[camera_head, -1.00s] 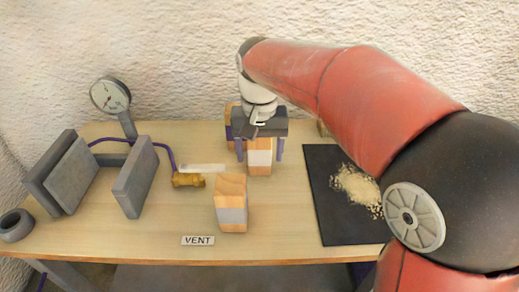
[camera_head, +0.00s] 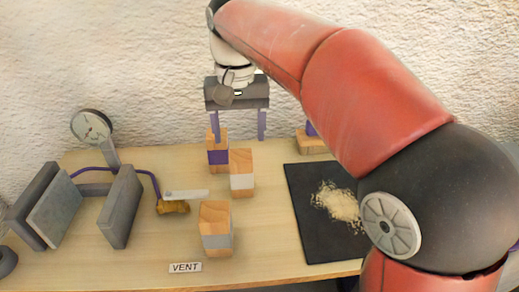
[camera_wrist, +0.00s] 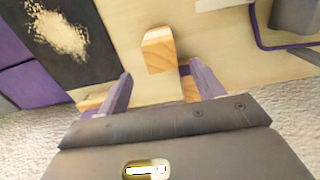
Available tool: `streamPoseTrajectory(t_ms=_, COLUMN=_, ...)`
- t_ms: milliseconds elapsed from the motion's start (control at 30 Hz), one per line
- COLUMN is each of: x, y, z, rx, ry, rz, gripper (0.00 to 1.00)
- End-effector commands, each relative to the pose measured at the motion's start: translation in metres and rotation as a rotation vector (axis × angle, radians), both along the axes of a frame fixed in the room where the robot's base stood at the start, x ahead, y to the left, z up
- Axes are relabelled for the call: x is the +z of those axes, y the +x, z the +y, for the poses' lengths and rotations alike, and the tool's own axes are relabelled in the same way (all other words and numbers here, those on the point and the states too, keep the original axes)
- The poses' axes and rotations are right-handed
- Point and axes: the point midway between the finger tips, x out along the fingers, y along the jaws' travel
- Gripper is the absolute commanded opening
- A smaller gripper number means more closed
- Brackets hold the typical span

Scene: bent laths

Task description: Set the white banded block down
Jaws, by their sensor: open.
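The white banded block (camera_head: 241,173), wooden with a pale band around its middle, stands upright on the table. It also shows in the wrist view (camera_wrist: 158,48), seen from above, with its band not visible there. My gripper (camera_head: 238,138) is open and empty, raised above and behind this block, with clear space between its fingers. In the wrist view my gripper (camera_wrist: 160,70) has its two purple fingers spread wide, and the block lies beyond the fingertips.
A purple banded block (camera_head: 218,151) stands just behind left; a grey banded block (camera_head: 216,232) stands in front. A brass valve with a pale lever (camera_head: 186,194) and grey plates (camera_head: 120,208) are left. A dark mat (camera_head: 318,235) with sawdust lies right; another block (camera_head: 312,145) is at the back.

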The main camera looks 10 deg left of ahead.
Motion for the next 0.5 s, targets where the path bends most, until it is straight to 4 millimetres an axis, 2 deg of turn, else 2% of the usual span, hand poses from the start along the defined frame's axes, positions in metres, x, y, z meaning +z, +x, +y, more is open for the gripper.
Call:
streamPoseTrajectory(t_ms=167, x=0.002, y=0.000, z=0.000, rx=0.000, ry=0.000, rz=0.001, gripper=0.67)
streamPoseTrajectory(t_ms=267, x=0.003, y=0.000, z=-0.007, rx=-0.006, ry=0.006, rz=-0.007, gripper=0.67)
streamPoseTrajectory(t_ms=367, x=0.005, y=-0.004, z=-0.034, rx=-0.028, ry=0.025, rz=-0.036, gripper=0.67)
streamPoseTrajectory(t_ms=467, x=0.003, y=-0.016, z=-0.081, rx=-0.062, ry=0.056, rz=-0.091, gripper=0.67)
streamPoseTrajectory(t_ms=500, x=0.000, y=-0.023, z=-0.102, rx=-0.079, ry=0.068, rz=-0.121, gripper=0.67)
